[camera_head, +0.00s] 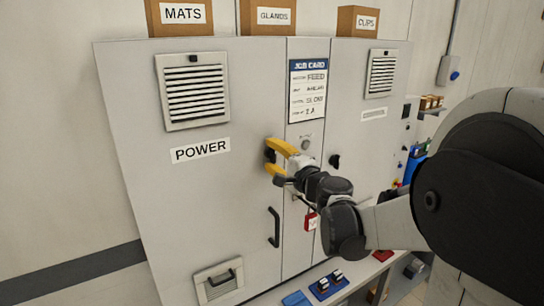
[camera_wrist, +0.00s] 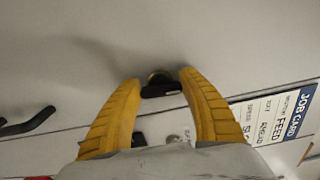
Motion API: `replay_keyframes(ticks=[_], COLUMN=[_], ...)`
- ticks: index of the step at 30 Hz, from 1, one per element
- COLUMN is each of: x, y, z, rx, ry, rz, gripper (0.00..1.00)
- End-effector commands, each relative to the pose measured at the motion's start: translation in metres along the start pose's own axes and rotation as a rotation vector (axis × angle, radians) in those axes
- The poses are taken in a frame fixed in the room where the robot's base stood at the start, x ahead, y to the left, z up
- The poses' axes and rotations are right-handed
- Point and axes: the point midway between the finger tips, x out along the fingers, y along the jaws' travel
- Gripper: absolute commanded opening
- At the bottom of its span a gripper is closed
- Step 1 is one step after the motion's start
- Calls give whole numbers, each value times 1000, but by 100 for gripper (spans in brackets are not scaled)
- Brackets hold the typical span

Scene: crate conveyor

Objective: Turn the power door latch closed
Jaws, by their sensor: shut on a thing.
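The power door is the large grey left cabinet door with a "POWER" label (camera_head: 200,150) in the head view. Its black latch (camera_head: 269,155) sits near the door's right edge, partly hidden by my yellow fingers. My gripper (camera_head: 271,158) is at the latch, one finger above it and one below. In the wrist view the dark latch handle (camera_wrist: 161,90) on its round metal base lies between the fingertips of my gripper (camera_wrist: 159,84). The fingers are shut on the two ends of the handle.
A black pull handle (camera_head: 274,227) is below the latch. A job card (camera_head: 308,90) hangs on the centre strip, with a red padlock (camera_head: 310,221) lower down. The right door has its own black latch (camera_head: 335,160). Boxes (camera_head: 267,17) stand on top; a bench runs below.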

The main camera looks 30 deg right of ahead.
Motion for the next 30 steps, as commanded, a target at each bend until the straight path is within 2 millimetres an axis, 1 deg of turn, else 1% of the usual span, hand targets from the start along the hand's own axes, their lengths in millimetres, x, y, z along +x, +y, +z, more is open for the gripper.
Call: replay_keyframes(ticks=[7,20,21,22,23,30], x=[0,0,0,0,0,0], y=[0,0,0,0,0,0], z=[0,0,0,0,0,0], rx=[-50,-56,-56,-56,-56,-56], ry=[0,0,0,0,0,0], rz=[-1,-1,-1,-1,-1,0], gripper=[19,19,61,70,72,72])
